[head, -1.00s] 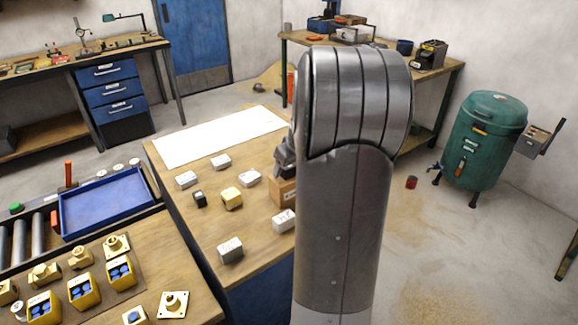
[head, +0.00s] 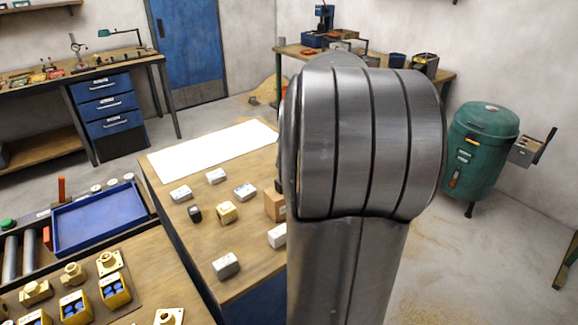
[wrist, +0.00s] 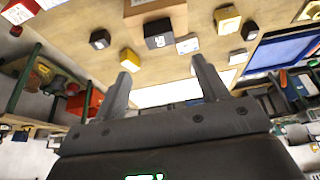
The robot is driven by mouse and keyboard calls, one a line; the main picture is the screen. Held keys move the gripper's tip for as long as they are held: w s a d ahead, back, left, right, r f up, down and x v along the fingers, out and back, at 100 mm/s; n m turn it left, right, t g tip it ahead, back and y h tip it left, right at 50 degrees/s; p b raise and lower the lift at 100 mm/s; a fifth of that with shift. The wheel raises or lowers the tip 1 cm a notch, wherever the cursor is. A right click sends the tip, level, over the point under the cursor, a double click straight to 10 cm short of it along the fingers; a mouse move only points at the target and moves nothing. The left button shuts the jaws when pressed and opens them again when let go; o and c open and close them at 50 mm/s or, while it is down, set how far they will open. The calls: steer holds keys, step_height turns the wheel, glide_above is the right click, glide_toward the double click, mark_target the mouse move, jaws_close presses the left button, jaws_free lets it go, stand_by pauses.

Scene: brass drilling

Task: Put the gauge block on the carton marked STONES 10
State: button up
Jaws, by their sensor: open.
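Several small white cartons stand on the wooden bench, among them a front one (head: 226,265) and a back one (head: 216,176). Their markings are too small to read, so I cannot tell which says STONES 10. A small dark block (head: 195,214) and a yellow block (head: 226,212) stand between them; I cannot tell which piece is the gauge block. The wrist view shows a dark labelled block (wrist: 158,33), a white carton (wrist: 187,43) and a yellow block (wrist: 129,60) beyond my gripper (wrist: 163,85). It is open, with nothing between its fingers. My arm hides it in the head view.
A brown box (head: 273,205) stands beside my arm, partly hidden. A white sheet (head: 213,150) covers the bench's far end. A blue tray (head: 100,220) and yellow fittings lie at left. A green tank (head: 482,150) stands on the floor at right.

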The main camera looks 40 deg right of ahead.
steer(key=s+a+r, duration=0.2)
steer(key=s+a, duration=0.1)
steer(key=a, duration=0.6)
steer(key=s+a+r, duration=0.2)
steer(key=s+a, duration=0.1)
steer(key=a, duration=0.6)
steer(key=s+a+f+t, duration=0.1)
steer(key=s+a+f, duration=0.2)
steer(key=s+a, duration=0.8)
steer(key=shift+s+f, duration=0.15)
steer(key=shift+s, duration=0.65)
